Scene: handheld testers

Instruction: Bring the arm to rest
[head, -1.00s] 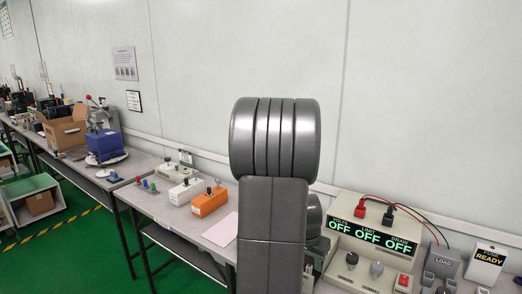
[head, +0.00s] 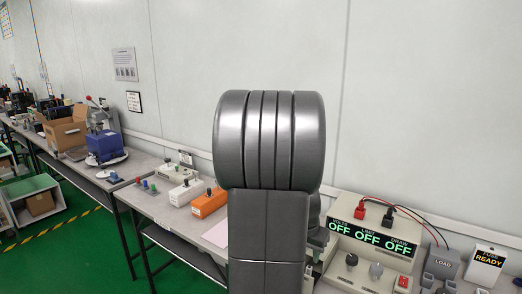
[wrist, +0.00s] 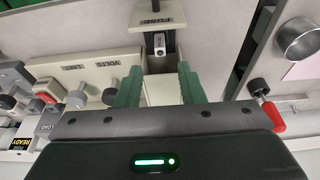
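My gripper (wrist: 159,72) shows in the wrist view, its two green fingers apart with nothing held between them. Just beyond the fingertips is a pale fuse fixture (wrist: 155,14) with a dark slot and a small metallic piece (wrist: 159,44) in it. My arm's grey links fill the middle of the head view and hide the gripper there. The beige power supply (head: 345,206) stands at the right with three displays reading OFF; part of it also shows upside down in the wrist view (wrist: 95,75).
A load box (head: 441,262) and a READY sign (head: 487,261) stand right of the supply. Orange (head: 209,203) and white (head: 186,192) testers sit left of my arm. A metal cup (wrist: 300,40) and a red-handled tool (wrist: 273,115) are at the wrist view's right. The wall is close behind.

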